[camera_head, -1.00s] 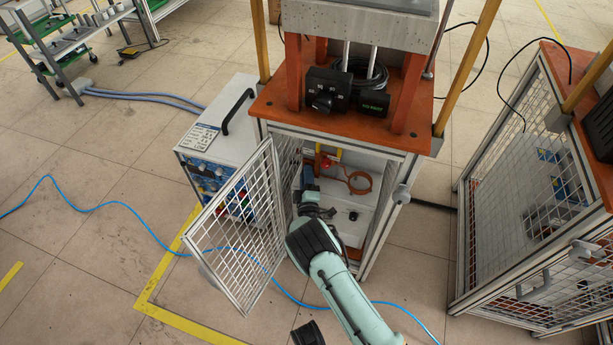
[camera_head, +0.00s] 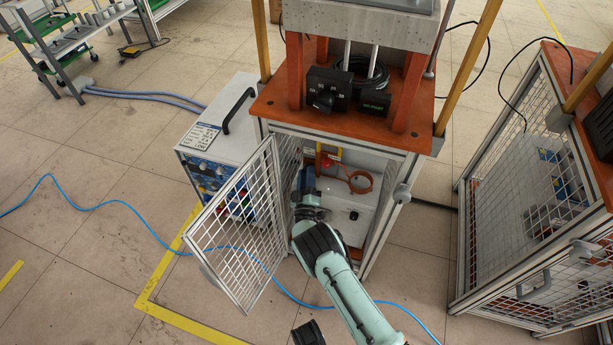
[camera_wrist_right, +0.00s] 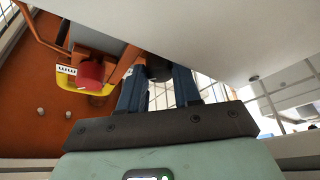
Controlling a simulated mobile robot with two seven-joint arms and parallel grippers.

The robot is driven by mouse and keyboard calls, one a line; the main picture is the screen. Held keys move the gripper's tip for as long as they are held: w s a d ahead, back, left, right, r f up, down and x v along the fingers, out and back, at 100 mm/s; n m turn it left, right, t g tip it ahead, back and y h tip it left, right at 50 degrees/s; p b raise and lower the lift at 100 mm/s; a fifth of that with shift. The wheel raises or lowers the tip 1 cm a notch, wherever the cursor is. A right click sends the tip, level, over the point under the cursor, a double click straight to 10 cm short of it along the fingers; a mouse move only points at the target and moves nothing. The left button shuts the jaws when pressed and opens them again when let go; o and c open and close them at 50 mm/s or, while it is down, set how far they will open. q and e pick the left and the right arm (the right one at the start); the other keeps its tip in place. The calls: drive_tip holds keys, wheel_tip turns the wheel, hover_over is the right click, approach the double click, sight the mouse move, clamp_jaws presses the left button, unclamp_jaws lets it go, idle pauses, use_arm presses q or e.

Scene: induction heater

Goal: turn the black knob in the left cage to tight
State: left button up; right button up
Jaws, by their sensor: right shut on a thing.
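The left cage (camera_head: 268,128) has its mesh door (camera_head: 235,235) swung open to the left. Inside stands a white box (camera_head: 372,208). My right gripper (camera_head: 305,178) reaches into the cage at the left side of this box; its fingertips are hard to make out in the head view. In the right wrist view the blue fingers of the right gripper (camera_wrist_right: 160,82) are closed around a dark knob (camera_wrist_right: 158,70), partly hidden between them, against the pale box face. How far the knob is turned cannot be told.
A red button on a yellow base (camera_wrist_right: 90,75) sits close to the gripper in the wrist view. A copper-coloured coil (camera_head: 360,182) is at the back of the cage. A second cage (camera_head: 530,190) stands right. A blue cable (camera_head: 120,205) crosses the floor.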

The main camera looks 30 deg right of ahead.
drive_tip(key=o, duration=1.1)
drive_tip(key=shift+c, duration=0.2)
drive_tip(key=shift+n, duration=0.3)
